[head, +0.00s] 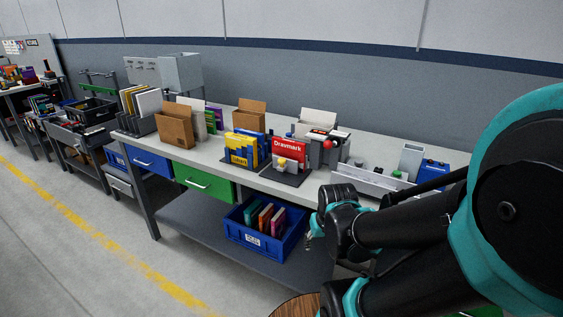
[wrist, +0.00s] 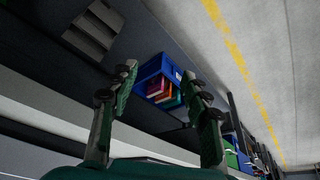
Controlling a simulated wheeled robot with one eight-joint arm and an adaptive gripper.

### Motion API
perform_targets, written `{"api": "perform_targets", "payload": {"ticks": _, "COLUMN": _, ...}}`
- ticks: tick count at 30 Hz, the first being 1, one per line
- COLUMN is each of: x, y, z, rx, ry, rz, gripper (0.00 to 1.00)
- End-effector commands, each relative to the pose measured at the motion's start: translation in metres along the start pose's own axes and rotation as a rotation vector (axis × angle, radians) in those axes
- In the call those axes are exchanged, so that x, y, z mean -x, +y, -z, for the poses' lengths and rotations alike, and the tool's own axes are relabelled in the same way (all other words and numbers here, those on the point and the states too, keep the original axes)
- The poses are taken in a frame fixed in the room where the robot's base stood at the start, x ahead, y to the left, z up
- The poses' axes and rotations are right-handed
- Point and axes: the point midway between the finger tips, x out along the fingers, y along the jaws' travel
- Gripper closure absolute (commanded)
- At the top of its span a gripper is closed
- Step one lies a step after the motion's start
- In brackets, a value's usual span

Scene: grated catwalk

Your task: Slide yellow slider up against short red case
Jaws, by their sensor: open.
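The short red case (head: 290,149), lettered "Drawmark", stands upright on a dark base plate (head: 288,180) near the front edge of the workbench. A small slider with a yellow knob (head: 281,161) and a pale body sits in front of it on the same plate; I cannot tell whether they touch. My gripper (wrist: 160,82) is open in the wrist view, with its two green-and-grey fingers well apart and nothing between them. In the head view it is low at the bench's front, right of and below the slider, partly hidden by my wrist. The wrist view does not show the slider or case.
A yellow-and-blue case (head: 241,149) stands left of the red case. A grey fixture with a red ball (head: 327,144) is close on the right. A blue crate (head: 240,228) of books sits on the lower shelf. Cardboard holders (head: 176,129) stand further left.

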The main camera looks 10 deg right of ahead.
Motion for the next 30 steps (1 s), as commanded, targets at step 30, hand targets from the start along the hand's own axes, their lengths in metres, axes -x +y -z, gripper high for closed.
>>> {"api": "perform_targets", "payload": {"ticks": 30, "x": 0.118, "y": -0.129, "z": 0.255, "rx": 2.6, "ry": -0.312, "rz": -0.425, "gripper": 1.0}}
